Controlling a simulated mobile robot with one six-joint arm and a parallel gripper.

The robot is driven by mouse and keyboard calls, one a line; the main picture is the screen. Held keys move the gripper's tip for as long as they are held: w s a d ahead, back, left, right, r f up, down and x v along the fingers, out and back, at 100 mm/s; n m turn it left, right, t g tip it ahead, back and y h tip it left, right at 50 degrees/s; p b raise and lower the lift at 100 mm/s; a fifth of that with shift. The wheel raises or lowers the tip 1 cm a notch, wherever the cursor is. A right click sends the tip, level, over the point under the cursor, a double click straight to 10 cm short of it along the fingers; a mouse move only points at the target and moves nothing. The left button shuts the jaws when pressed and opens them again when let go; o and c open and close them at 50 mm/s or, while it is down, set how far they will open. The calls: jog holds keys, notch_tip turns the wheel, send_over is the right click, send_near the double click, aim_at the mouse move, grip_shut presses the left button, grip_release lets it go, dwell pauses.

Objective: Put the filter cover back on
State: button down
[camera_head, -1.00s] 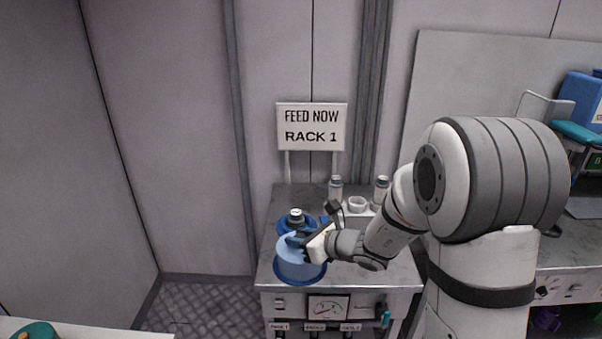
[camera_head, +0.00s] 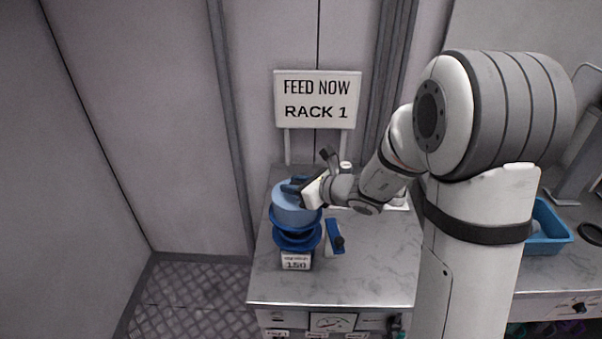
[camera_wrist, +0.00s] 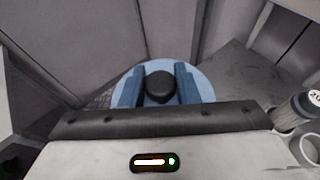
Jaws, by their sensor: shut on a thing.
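The filter cover (camera_head: 292,203) is a light blue dome with a darker blue rim. My gripper (camera_head: 298,188) is shut on its top, from the right. In the wrist view, my gripper's two blue fingers (camera_wrist: 158,78) stand either side of the cover's black knob (camera_wrist: 160,88), with the pale blue cover (camera_wrist: 205,88) beyond. A dark blue round filter housing (camera_head: 298,242) with a black middle stands below the cover in the head view. The cover hides its upper part. I cannot tell whether cover and housing touch.
A label card reading 150 (camera_head: 296,262) is at the housing's front. A FEED NOW RACK 1 sign (camera_head: 316,99) stands behind. The wrist view shows a capped bottle (camera_wrist: 297,110) at right.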

jog(key=shift+d+f+b, duration=0.15)
jog(key=shift+f+b, duration=1)
jog(key=shift+f, duration=0.45)
notch_tip(320, 180, down, 4)
jog(key=b, duration=0.4)
jog(key=shift+r, duration=0.25)
jog(key=shift+f+b, duration=0.3)
jog(key=shift+b, duration=0.15)
jog(key=c, duration=1)
grip_release()
jog(key=shift+c, duration=0.2)
jog(key=v, duration=0.7)
jog(key=shift+s+d, duration=0.25)
jog(key=shift+s, duration=0.1)
jog(key=shift+r, duration=0.15)
